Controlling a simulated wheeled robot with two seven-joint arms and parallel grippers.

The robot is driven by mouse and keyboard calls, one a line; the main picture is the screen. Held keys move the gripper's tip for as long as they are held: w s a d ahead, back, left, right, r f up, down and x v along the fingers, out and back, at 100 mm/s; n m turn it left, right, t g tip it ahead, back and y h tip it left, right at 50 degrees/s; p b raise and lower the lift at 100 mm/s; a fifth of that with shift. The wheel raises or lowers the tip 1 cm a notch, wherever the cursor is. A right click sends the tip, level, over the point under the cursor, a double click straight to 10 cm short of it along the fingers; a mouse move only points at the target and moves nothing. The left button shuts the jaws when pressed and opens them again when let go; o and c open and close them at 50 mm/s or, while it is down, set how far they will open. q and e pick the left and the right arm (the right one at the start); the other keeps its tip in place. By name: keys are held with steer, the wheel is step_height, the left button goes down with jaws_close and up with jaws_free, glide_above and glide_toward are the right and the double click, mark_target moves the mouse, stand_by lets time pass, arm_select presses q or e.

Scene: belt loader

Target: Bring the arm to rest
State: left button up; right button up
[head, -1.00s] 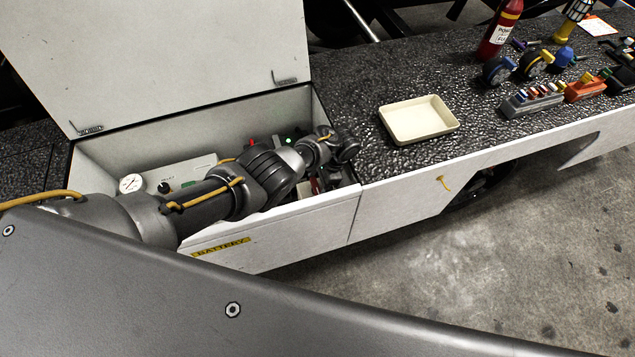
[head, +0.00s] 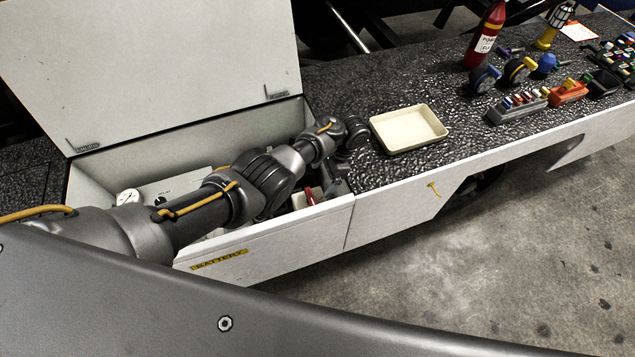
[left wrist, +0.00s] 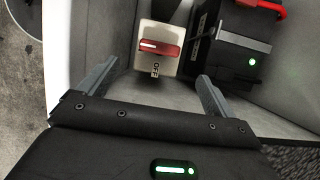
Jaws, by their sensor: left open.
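My left arm reaches from the left over the open battery box (head: 300,222) in the head view. My left gripper (head: 335,182) points down at the right end of the box, partly hidden by the wrist. In the left wrist view the left gripper (left wrist: 158,78) has its fingers spread with nothing between them. Beyond the fingertips is a red switch handle (left wrist: 160,47) on a pale labelled block; it looks apart from the fingers. My right gripper is not in view.
The raised white lid (head: 170,60) stands behind the box. A black battery (left wrist: 235,45) with a green light is inside. A cream tray (head: 408,128) lies on the dark deck to the right, with a red extinguisher (head: 485,40) and several tools beyond.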

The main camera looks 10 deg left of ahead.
arm_select(q)
steer(key=shift+w+d+r, duration=0.15)
steer(key=shift+d+r, duration=0.05)
steer(key=shift+r, duration=0.4)
steer(key=shift+r, duration=0.1)
